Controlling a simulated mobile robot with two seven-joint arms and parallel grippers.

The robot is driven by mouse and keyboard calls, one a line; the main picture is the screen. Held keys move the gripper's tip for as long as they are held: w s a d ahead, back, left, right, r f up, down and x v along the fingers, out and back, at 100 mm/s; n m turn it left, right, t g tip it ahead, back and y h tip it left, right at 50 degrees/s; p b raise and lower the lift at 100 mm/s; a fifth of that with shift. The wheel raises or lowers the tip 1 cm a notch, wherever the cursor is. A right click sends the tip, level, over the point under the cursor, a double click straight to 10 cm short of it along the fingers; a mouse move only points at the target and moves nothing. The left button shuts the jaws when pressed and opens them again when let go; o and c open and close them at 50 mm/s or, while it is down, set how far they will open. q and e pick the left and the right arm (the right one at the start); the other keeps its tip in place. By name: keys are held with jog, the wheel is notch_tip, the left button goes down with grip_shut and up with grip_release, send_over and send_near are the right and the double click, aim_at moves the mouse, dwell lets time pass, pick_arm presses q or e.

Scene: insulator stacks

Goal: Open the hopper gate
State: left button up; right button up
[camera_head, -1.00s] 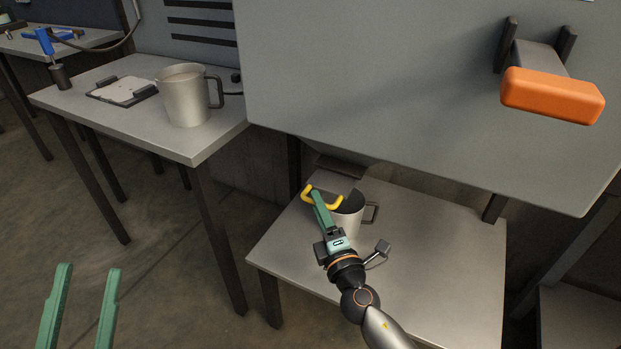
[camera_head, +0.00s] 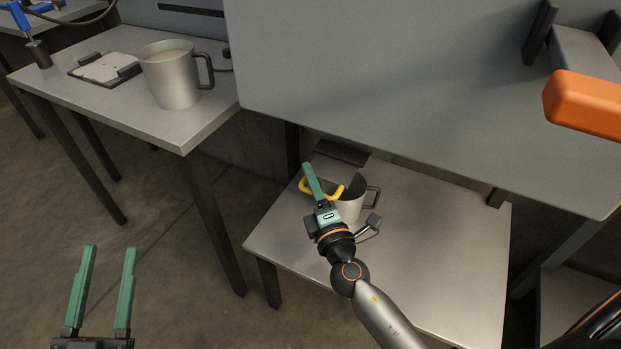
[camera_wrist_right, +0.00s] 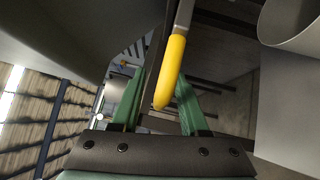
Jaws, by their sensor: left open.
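A yellow handle (camera_head: 337,191) shows low under the big grey panel (camera_head: 390,95), beside a metal mug (camera_head: 352,202) on the low table. My right gripper (camera_head: 308,166) is at the handle, its fingers reaching across it. In the right wrist view the yellow handle (camera_wrist_right: 172,72) lies in front of and between the green fingers (camera_wrist_right: 160,100), which stand apart. I cannot tell whether either finger touches it. The gate plate itself is not clearly visible. My left gripper (camera_head: 110,248) is open and empty over the floor at the lower left.
The low table (camera_head: 430,260) is mostly bare on its right. A side table (camera_head: 150,125) at the left holds a large metal mug (camera_head: 172,80) and a clipboard (camera_head: 105,68). An orange handle (camera_head: 585,105) juts from the panel at the right.

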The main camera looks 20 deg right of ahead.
jog(key=c, duration=0.6)
jog(key=shift+r, duration=0.1)
grip_shut()
